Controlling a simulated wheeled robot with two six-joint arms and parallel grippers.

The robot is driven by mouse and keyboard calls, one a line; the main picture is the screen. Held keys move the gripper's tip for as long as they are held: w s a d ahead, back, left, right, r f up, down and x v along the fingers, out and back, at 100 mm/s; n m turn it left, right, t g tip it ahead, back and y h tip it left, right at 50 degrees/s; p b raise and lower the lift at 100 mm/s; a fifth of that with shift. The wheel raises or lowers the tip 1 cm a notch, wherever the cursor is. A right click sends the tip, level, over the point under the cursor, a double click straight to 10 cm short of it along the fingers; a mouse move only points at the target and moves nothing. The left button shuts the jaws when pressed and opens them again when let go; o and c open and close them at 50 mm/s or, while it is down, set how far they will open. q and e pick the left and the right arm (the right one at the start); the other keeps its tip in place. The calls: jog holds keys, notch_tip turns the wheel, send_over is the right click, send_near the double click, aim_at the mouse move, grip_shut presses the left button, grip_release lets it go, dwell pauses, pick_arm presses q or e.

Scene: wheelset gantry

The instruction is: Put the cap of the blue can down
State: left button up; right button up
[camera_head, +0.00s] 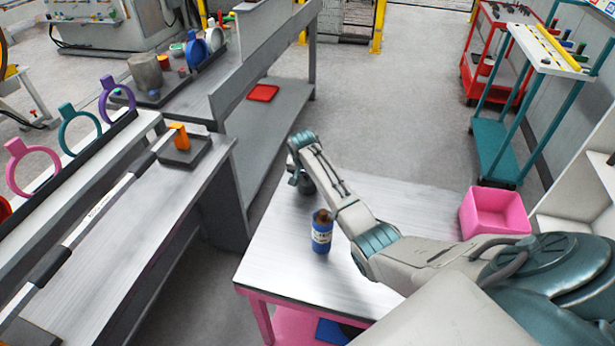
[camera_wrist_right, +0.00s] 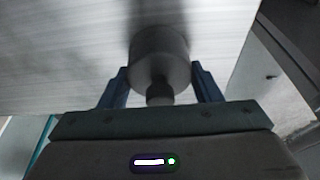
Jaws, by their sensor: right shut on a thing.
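The blue can (camera_head: 321,236) stands upright on the white table, with a pale label and a brownish top. My right gripper (camera_head: 301,181) is behind and slightly left of the can, low over the far left part of the table. In the right wrist view its two blue fingers are shut on a dark grey round cap (camera_wrist_right: 160,62) with a small knob. The cap is over the brushed table top, with a shadow on the surface beside it. I cannot tell whether the cap touches the table. My left gripper is not in view.
The white table (camera_head: 275,262) has free room around the can. A pink bin (camera_head: 495,212) is at its right end. A grey workbench (camera_head: 110,240) stands to the left across a gap. A red tray (camera_head: 262,92) lies on a lower shelf behind.

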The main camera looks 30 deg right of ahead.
aim_at(304, 185)
jog(key=shift+f, duration=0.1)
jog(key=o, duration=0.9)
jog(key=b+v, duration=0.2)
jog(key=v, duration=1)
jog(key=shift+b, duration=0.4)
